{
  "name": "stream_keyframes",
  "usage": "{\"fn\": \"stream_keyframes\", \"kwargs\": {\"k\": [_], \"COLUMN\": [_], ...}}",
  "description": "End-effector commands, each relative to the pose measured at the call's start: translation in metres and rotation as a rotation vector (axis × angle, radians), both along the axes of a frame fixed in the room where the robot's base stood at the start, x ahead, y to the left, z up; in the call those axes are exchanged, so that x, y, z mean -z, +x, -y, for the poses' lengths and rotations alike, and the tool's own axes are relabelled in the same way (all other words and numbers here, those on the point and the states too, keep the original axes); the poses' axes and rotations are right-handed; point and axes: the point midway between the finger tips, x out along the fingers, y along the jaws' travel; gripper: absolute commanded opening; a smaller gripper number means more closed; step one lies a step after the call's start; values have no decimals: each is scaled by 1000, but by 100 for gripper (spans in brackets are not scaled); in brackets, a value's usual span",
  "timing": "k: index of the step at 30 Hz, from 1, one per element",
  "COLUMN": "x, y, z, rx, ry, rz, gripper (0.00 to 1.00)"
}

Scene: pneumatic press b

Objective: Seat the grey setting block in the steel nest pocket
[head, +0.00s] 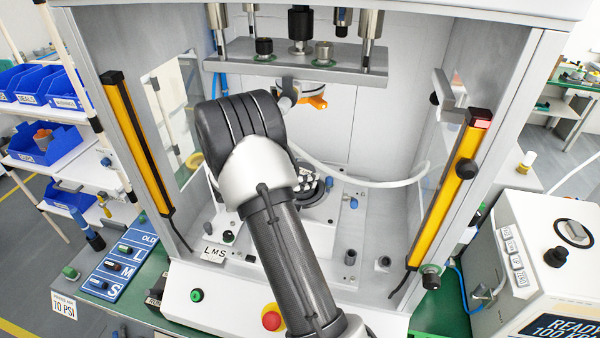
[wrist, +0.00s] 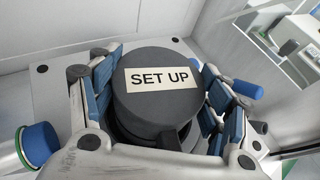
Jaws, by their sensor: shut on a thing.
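The grey setting block (wrist: 158,108) is a dark round piece with a "SET UP" label on its top face, in the middle of the wrist view. My gripper (wrist: 157,82) is shut on it, with blue-padded fingers on its left and right sides. The block looks about level. Below it a dark round rim (wrist: 128,133) shows, partly covered by the block and fingers. I cannot tell whether the block sits in the nest pocket or is just above it. In the head view my arm hides the block and most of the gripper.
The press's upper plate (head: 295,57) with hanging posts is above and behind my arm. Yellow light curtain bars stand at left (head: 137,140) and right (head: 455,185). A blue-topped post (wrist: 38,142) stands left of the fingers.

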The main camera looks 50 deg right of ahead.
Motion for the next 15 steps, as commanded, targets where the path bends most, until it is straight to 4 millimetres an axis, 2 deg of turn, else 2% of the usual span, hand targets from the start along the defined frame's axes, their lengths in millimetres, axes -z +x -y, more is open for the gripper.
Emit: {"fn": "stream_keyframes", "kwargs": {"k": [15], "x": [12], "y": [0], "z": [0], "rx": [-1], "ry": [-2], "rz": [1], "gripper": [33]}}
